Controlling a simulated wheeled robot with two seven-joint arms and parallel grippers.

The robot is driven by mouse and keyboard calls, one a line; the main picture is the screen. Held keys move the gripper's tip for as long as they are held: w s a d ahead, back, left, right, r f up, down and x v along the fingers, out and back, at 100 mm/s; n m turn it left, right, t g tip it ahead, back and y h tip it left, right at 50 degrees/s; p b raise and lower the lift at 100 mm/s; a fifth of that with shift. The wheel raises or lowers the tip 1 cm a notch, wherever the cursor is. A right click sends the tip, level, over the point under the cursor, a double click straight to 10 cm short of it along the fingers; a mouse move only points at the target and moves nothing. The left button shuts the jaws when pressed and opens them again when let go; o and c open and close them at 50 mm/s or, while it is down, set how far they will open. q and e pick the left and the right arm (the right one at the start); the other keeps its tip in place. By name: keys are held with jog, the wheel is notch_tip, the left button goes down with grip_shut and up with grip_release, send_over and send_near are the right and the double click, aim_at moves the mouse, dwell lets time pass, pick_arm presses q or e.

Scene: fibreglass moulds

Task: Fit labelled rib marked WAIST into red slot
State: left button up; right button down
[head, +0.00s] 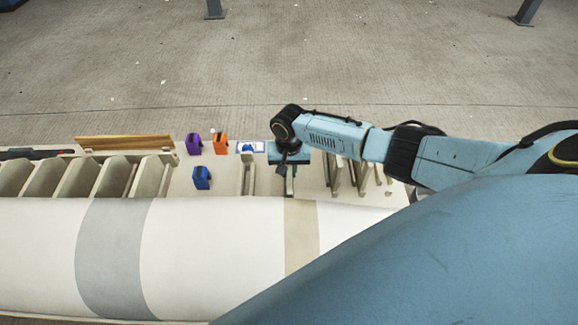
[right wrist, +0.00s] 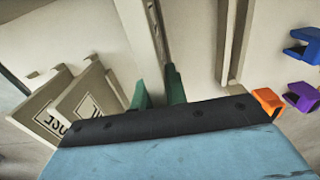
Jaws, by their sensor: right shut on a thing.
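My right gripper (head: 290,178) is over the light bench behind the long white mould (head: 200,245). In the right wrist view its green fingers (right wrist: 160,90) are shut on a thin beige rib (right wrist: 140,40), seen nearly edge-on. Its label does not show, so I cannot tell whether it reads WAIST. Two other beige ribs (right wrist: 72,100) lean beside the fingers at left, with dark lettering partly cut off; they stand right of the gripper in the head view (head: 336,176). I cannot make out a red slot in either view. My left gripper is not in view.
A beige upright (head: 248,178) stands left of the gripper. Purple (head: 194,143), orange (head: 220,143) and blue (head: 202,178) clamps stand further left; another blue piece (head: 248,148) is on a white card.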

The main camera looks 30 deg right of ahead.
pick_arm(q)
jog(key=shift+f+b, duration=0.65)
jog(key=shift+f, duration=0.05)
pick_arm(e)
jog(key=shift+f, duration=1.1)
jog(key=c, duration=1.3)
grip_release()
jog(key=shift+r, duration=0.1)
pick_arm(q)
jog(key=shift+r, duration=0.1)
pick_arm(e)
notch_tip(320, 180, up, 6)
jog(key=p, duration=0.2)
jog(key=shift+p, duration=0.4)
notch_tip(320, 180, up, 6)
jog(key=shift+r+p, duration=0.1)
jog(key=shift+p, duration=1.1)
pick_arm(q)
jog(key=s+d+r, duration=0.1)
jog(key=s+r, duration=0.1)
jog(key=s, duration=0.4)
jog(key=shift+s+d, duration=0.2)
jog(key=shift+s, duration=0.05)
pick_arm(e)
jog(key=shift+r, duration=0.6)
